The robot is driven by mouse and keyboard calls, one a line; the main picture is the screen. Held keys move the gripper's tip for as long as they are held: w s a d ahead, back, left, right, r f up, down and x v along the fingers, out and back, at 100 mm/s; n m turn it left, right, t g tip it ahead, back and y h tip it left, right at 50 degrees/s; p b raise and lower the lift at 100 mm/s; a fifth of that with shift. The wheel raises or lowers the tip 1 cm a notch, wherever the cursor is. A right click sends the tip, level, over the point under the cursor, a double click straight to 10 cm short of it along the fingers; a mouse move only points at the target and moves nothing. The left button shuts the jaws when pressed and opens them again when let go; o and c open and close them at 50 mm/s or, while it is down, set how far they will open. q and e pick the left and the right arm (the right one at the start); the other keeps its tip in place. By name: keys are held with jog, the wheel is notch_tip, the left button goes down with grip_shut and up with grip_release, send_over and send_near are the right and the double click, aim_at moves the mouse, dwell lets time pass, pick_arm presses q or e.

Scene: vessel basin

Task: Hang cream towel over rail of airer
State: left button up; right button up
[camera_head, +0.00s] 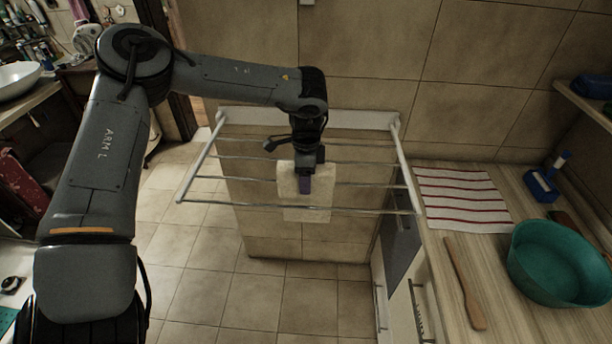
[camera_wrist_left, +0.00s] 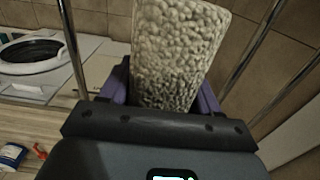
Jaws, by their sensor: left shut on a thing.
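The cream towel (camera_head: 309,206) is a small textured cloth in the middle of the head view, among the rails of the wall-mounted airer (camera_head: 197,172). My left gripper (camera_head: 304,184) reaches down over the airer and is shut on the towel. In the left wrist view the towel (camera_wrist_left: 178,45) rises from between the purple fingers (camera_wrist_left: 162,98), with metal rails on both sides. The front rail crosses the towel's lower part in the head view. I cannot tell whether the towel is draped over a rail or only held among the rails. My right gripper is not in view.
The wooden counter (camera_head: 446,262) at right holds a red-striped cloth (camera_head: 461,199), a wooden spatula (camera_head: 464,283), a teal basin (camera_head: 560,263) and a blue brush (camera_head: 543,184). The tiled floor below the airer is clear. A white washing machine (camera_wrist_left: 32,55) shows in the left wrist view.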

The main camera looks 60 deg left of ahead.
pick_arm(q)
jog(key=shift+f+b, duration=1.35)
jog(key=shift+f, duration=0.5)
